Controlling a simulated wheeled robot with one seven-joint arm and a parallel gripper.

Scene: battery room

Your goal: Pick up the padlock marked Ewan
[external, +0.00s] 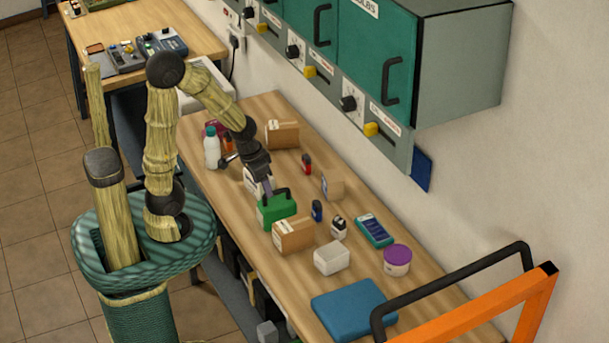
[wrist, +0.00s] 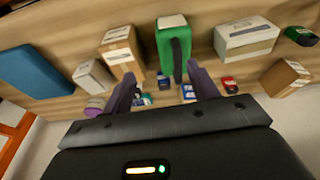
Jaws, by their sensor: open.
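Three small padlock-like items stand on the workbench in the external view: a red one (external: 307,163), a blue one (external: 316,210) and a black-and-white one (external: 339,227). The name Ewan cannot be read on any of them. My gripper (external: 268,190) is open and empty, above the bench close to the green case (external: 276,211). In the wrist view, the open fingers (wrist: 160,77) spread on either side of a small blue item (wrist: 163,82) seen beyond them. The red item (wrist: 229,83) shows right of the fingers. The fingers partly hide the small items.
Cardboard boxes (external: 294,236) (external: 282,135), a white box (external: 331,259), a purple-lidded tub (external: 397,260), a phone-like device (external: 374,230) and a blue flat object (external: 353,309) crowd the bench (external: 437,291). Green cabinets (external: 374,57) overhang its back. A bottle (external: 212,150) stands far left.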

